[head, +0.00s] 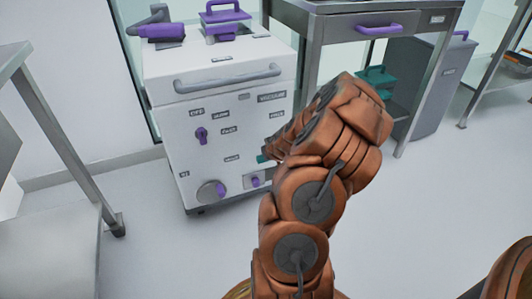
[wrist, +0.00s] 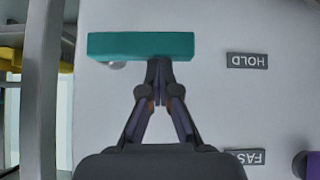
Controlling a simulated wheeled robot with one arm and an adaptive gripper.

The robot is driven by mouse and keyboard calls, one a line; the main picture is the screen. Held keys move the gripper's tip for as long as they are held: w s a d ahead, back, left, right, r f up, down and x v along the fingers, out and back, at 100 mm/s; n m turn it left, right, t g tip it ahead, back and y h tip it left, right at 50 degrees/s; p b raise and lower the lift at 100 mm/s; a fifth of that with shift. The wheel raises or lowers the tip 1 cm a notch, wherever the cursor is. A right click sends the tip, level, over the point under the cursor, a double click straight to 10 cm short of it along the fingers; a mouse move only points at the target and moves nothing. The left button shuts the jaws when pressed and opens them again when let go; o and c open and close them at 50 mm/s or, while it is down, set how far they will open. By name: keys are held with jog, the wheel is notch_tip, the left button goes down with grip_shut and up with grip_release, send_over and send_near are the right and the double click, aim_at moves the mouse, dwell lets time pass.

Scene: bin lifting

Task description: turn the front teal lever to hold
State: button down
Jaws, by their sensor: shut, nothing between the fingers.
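The teal lever (wrist: 120,45) is a flat bar lying level across the upper part of the wrist view, on the white cabinet front. A small round grey piece shows under its left end. My gripper (wrist: 158,66) is shut and empty, its fingertips at the lever's lower edge, right of its middle; I cannot tell whether they touch. The HOLD label (wrist: 247,61) is right of the lever, apart from it.
The white cabinet (head: 222,142) also carries a purple knob (head: 201,135), a lower round dial (head: 211,191) and a grey handle bar (head: 228,78). A steel table (head: 330,30) stands right of it, with a teal container (head: 377,80) beneath. Floor at right is clear.

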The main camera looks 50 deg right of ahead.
jog(key=w+d+r+p+v, duration=0.1)
jog(key=p+v, duration=0.4)
jog(key=v, duration=0.7)
jog(key=shift+r, duration=0.8)
